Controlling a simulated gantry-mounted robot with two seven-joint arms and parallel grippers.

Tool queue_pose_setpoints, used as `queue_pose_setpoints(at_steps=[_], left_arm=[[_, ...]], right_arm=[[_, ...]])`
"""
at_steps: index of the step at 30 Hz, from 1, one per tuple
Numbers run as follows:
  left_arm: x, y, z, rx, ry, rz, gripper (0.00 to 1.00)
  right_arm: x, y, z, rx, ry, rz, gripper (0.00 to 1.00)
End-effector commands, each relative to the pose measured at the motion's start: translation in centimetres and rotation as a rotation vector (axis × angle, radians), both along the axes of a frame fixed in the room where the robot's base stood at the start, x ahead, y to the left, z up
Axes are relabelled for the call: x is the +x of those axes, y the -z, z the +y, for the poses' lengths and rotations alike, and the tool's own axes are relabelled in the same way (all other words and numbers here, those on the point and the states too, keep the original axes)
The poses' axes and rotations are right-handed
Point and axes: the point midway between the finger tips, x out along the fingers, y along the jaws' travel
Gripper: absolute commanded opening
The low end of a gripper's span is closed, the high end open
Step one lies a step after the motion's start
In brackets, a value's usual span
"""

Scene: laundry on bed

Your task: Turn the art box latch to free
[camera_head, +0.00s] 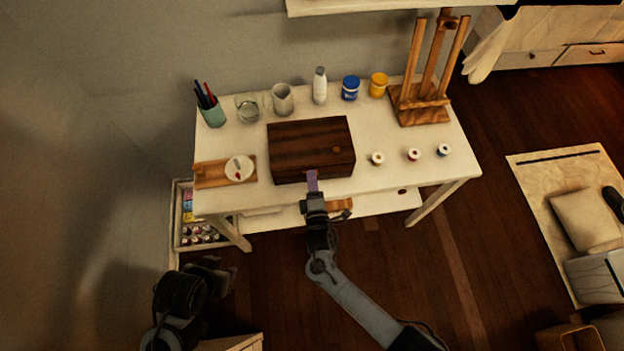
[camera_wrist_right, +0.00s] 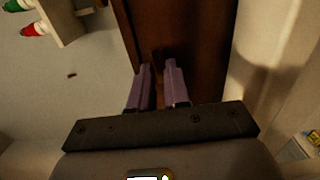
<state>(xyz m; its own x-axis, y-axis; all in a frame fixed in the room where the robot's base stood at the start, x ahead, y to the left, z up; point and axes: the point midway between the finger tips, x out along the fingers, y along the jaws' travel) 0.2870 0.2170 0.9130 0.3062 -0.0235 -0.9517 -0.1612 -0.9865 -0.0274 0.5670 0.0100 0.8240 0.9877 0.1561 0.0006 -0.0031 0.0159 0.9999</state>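The art box (camera_head: 310,148) is a dark brown wooden box lying closed on the white table. My right gripper (camera_head: 312,180) is at its front side, fingers pointing at the box. In the right wrist view the box (camera_wrist_right: 200,35) fills the upper middle. The two purple fingertips (camera_wrist_right: 157,68) are close together with a narrow gap against it. A small brown piece shows between them; I cannot tell whether it is the latch or whether it is gripped. The latch is not clearly visible in the head view. My left gripper (camera_head: 212,272) hangs off the table at the lower left, its fingers unclear.
The white table (camera_head: 385,180) also holds a pen cup (camera_head: 212,112), a glass (camera_head: 247,108), a jug (camera_head: 283,99), a bottle (camera_head: 320,86), paint jars, a wooden easel (camera_head: 420,108) and several small pots.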

Motion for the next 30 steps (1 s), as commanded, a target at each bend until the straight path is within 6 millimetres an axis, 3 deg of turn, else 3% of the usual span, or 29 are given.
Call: queue_pose_setpoints(at_steps=[3,14,30], left_arm=[[0.0,0.0,0.0,0.0,-0.001,0.0,0.43],[0.0,-0.1,0.1,0.005,0.004,0.0,0.43],[0.0,-1.1,0.3,0.012,0.008,0.0,0.43]], right_arm=[[0.0,0.0,0.0,0.001,0.0,0.0,0.3],[-0.5,0.0,-0.1,0.001,0.0,0.001,0.3],[-8.6,0.0,-1.4,0.001,-0.001,0.002,0.3]])
